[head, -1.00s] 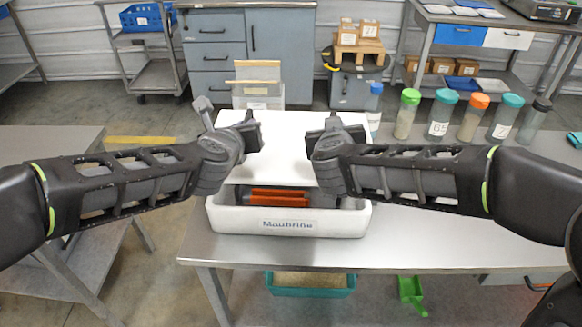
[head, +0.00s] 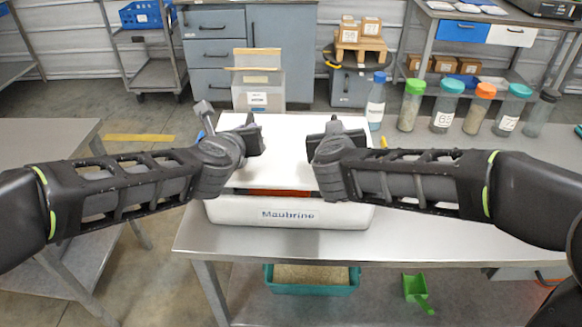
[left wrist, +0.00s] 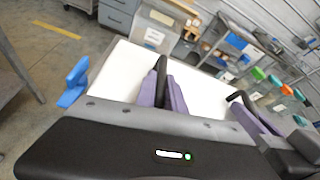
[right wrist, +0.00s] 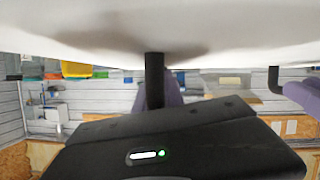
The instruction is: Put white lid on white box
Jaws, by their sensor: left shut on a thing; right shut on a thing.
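The white lid (head: 285,155) is a flat panel held between my two grippers above the white box (head: 288,213). The box stands on the metal table, with "Maubrine" printed on its front. A narrow strip of orange contents shows between the lid's near edge and the box front. My left gripper (head: 252,138) is shut on the lid at its left side. My right gripper (head: 325,142) is shut on the lid at its right side. The lid also shows in the left wrist view (left wrist: 128,72) and the right wrist view (right wrist: 230,30). Whether the lid touches the box rim is hidden.
Several bottles with coloured caps (head: 443,107) stand on the table to the right. A clear bin (head: 258,92) stands behind the lid. A teal tub (head: 312,279) and a green scoop (head: 416,291) lie below the table. The table's right front is clear.

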